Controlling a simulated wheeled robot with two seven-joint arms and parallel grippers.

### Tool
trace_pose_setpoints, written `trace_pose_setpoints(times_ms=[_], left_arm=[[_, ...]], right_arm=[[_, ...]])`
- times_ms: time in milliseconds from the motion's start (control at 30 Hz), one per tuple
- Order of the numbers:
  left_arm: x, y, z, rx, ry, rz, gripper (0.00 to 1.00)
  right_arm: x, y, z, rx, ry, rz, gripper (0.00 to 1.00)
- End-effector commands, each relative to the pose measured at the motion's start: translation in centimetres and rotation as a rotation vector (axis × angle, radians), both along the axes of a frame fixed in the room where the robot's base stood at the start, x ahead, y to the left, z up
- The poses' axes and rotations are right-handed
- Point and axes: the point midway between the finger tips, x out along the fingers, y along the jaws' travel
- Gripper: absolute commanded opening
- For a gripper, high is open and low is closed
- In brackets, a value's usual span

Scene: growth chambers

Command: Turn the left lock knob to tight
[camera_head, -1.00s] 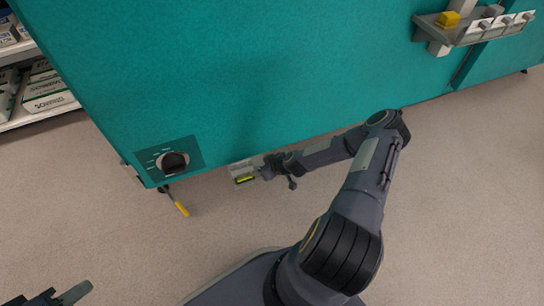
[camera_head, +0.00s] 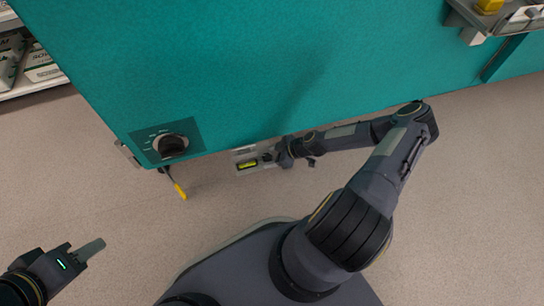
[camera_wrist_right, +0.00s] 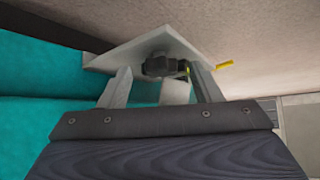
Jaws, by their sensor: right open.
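A dark lobed knob (camera_wrist_right: 165,68) sits on a pale grey plate (camera_wrist_right: 130,52) in the right wrist view. I take it as the left lock knob; its pointer or marks cannot be read. My right gripper (camera_wrist_right: 160,80) is open, with one finger on each side of the knob; contact cannot be told. In the head view my right gripper (camera_head: 272,155) is at the grey bracket (camera_head: 243,151) under the teal chamber's lower edge, and it hides the knob there. My left gripper (camera_head: 82,252) is at the lower left over bare floor, away from the chamber.
The teal chamber (camera_head: 230,70) fills the upper middle. A black dial (camera_head: 172,146) is on its lower left corner, with a yellow-tipped lever (camera_head: 180,190) below. The bracket carries a yellow-green level vial (camera_head: 247,165). Shelves with boxes (camera_head: 42,62) stand far left. The floor is clear.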

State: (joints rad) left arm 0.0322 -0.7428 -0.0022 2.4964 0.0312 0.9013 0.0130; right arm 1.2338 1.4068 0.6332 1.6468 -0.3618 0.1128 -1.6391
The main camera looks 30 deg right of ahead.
Motion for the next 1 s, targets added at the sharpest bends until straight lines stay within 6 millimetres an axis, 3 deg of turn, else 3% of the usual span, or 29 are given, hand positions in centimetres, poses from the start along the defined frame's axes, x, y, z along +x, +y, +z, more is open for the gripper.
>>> trace_pose_setpoints(times_ms=[233, 567, 1000], left_arm=[[0.00, 0.01, 0.01, 0.000, 0.000, 0.000, 0.37], [0.00, 0.01, 0.01, 0.000, 0.000, 0.000, 0.37], [0.00, 0.00, 0.39, 0.000, 0.000, 0.000, 0.37]], right_arm=[[0.05, 0.02, -0.04, -0.001, 0.000, -0.001, 0.57], [0.04, 0.02, -0.01, -0.001, 0.000, -0.001, 0.14], [-0.14, 0.30, 0.11, 0.001, 0.000, -0.105, 0.13]])
